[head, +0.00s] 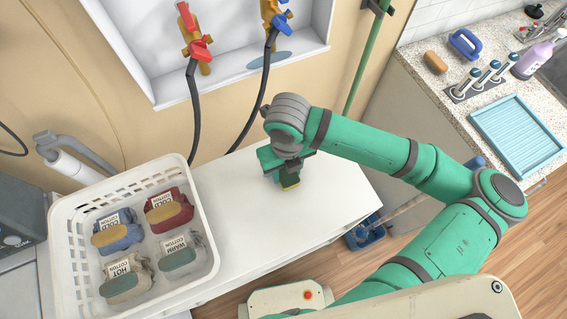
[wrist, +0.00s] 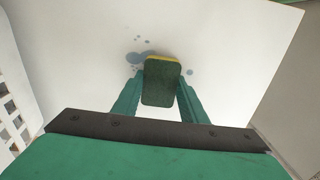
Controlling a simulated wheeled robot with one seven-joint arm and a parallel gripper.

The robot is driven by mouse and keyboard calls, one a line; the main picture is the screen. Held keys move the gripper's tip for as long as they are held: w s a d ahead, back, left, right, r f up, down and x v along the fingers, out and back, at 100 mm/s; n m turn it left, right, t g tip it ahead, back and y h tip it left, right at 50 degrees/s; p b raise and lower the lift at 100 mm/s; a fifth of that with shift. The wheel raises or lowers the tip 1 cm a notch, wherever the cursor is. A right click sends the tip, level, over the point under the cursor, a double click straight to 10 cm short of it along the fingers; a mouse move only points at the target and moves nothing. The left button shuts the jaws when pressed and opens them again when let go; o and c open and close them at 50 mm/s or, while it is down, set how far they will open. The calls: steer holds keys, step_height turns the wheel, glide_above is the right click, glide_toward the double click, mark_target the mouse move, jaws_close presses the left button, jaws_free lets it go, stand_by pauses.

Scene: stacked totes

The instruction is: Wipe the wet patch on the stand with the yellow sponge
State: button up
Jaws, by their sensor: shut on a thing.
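The yellow sponge (head: 291,181) has a dark green face; in the wrist view the sponge (wrist: 161,84) shows mostly that green face with a yellow far edge. My gripper (head: 280,168) is shut on it, one finger on each side, over the white stand (head: 225,232). In the wrist view the wet patch (wrist: 141,58) is a blue-grey blot with small drops, just beyond and left of the sponge, with another drop to its right. The sponge covers part of that area. I cannot tell whether it touches the top. The patch is hidden in the head view.
A white basket (head: 185,168) with several labelled cotton bundles stands at the stand's left. Two taps with hoses (head: 195,100) hang from a wall recess behind. A speckled counter at right holds a blue tray (head: 517,135) and a brown sponge-like block (head: 435,62). The stand's front is clear.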

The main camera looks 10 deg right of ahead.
steer(key=shift+s+d, duration=0.15)
steer(key=shift+s, duration=0.65)
steer(key=shift+s+a, duration=0.15)
steer(key=shift+a, duration=0.8)
steer(key=shift+w+a, duration=0.25)
steer(key=shift+w, duration=0.8)
steer(key=shift+w+a, duration=0.25)
steer(key=shift+w, duration=0.75)
steer(key=shift+w+a, duration=0.25)
steer(key=shift+w, duration=0.7)
steer(key=shift+w+a, duration=0.2)
steer(key=shift+w, duration=0.75)
steer(key=shift+r, duration=3.05)
steer(key=shift+r, duration=0.15)
